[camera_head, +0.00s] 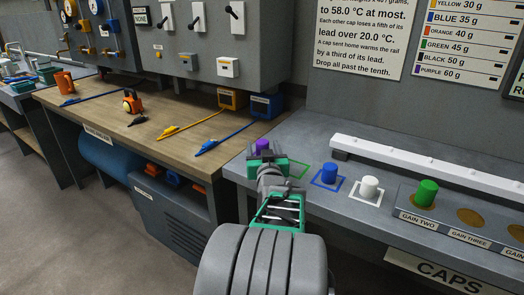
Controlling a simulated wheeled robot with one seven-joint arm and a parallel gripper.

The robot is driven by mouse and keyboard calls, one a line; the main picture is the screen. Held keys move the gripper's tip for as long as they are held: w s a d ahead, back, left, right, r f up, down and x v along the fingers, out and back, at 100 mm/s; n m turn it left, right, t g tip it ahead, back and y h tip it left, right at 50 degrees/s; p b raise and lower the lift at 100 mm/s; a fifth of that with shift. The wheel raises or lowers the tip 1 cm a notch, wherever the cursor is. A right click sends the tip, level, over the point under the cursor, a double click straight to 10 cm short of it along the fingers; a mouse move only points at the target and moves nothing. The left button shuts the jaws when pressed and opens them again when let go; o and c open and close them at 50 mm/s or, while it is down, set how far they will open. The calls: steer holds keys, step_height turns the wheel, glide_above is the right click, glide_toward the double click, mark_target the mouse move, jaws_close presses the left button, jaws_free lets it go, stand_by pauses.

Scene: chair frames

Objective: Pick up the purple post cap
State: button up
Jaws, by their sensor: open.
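The purple post cap (262,145) stands near the left end of the grey bench (325,208). My gripper (266,155) is right at it, in front of it from this view, and hides its lower part. The gripper is open. I cannot tell whether the fingers are around the cap or only in front of it.
A green outlined square (297,170) lies empty just right of the gripper. A blue cap (328,172), a white cap (369,186) and a green cap (426,193) stand farther right. A white rail (430,165) runs behind them. A wooden bench (95,98) is at left.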

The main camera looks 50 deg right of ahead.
steer(key=shift+x, duration=0.95)
jaws_close()
